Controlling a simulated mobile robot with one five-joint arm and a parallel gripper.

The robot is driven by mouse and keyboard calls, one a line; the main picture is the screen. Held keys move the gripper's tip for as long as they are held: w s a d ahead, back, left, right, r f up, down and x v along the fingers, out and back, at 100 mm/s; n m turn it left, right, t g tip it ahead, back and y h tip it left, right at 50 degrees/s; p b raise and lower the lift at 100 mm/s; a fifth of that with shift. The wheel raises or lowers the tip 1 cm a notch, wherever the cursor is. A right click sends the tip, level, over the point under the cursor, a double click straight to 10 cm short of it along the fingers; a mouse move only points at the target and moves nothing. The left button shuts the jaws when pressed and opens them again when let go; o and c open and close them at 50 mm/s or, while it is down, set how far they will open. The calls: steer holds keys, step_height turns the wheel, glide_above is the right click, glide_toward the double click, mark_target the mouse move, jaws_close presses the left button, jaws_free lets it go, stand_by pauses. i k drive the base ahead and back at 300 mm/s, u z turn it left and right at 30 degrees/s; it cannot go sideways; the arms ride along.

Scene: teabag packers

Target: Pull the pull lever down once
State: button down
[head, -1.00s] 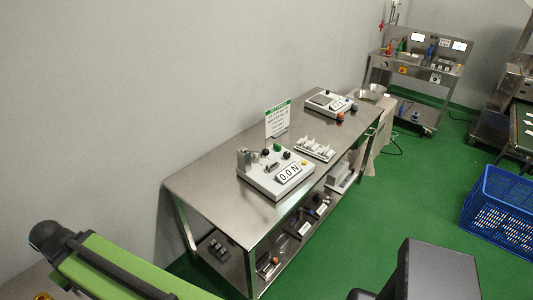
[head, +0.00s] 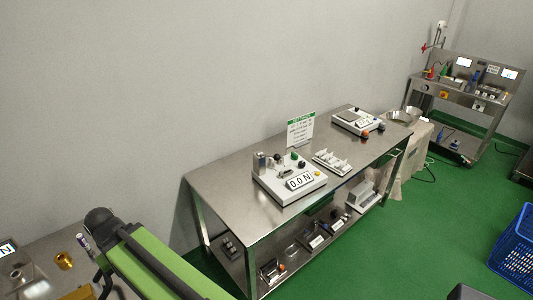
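A white tester (head: 297,200) with a display reading 0.0 N stands on the steel table. It carries a grey metal block, small black and green knobs and a short lever-like part (head: 286,172) on top. I cannot tell at this size which of these is the pull lever. At the lower left, part of another device with an N display (head: 6,248) is cut off by the picture edge. My green and black arm (head: 150,262) reaches up from the bottom left, apart from the tester in the picture. My gripper's fingers are not in view.
The steel table (head: 222,184) runs along the grey wall. A sign (head: 300,130), a white rack (head: 331,162) and a scale-like device (head: 358,123) stand on it. A brass part (head: 63,260) stands at lower left. A blue crate (head: 517,258) is at right. Green floor between is clear.

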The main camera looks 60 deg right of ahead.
mark_target(276, 157)
steer(key=z, duration=0.15)
steer(key=i, duration=0.95)
steer(key=u, duration=0.1)
